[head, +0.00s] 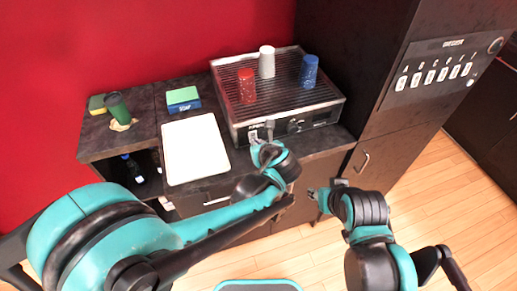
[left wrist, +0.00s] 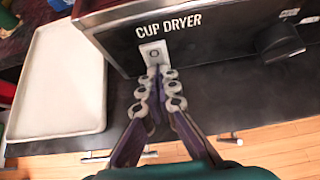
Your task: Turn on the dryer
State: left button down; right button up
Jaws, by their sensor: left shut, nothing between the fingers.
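The cup dryer (head: 334,98) is a metal box with a grilled top on the dark counter. Its front shows in the left wrist view with the words CUP DRYER (left wrist: 168,26). Under the words is a small pale switch plate with a round button (left wrist: 154,53). My left gripper (head: 262,136) is shut and empty at the dryer's front. In the left wrist view its fingertips (left wrist: 160,72) are at the plate's lower edge, just below the button; I cannot tell whether they touch. My right gripper (head: 316,193) hangs low before the cabinet, its fingers too small to read.
Red (head: 246,86), white (head: 267,62) and blue (head: 309,71) cups stand on the dryer. A dark knob (left wrist: 280,42) sits right of the plate. A tall cabinet (head: 400,120) stands at right.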

pick_arm(q)
jog(key=shift+w+a+f, duration=0.1)
jog(key=shift+w+f, duration=0.05)
jog(key=shift+w, duration=0.1)
dwell(0.4)
jog(key=shift+r+p, duration=0.55)
jog(key=shift+r, duration=0.35)
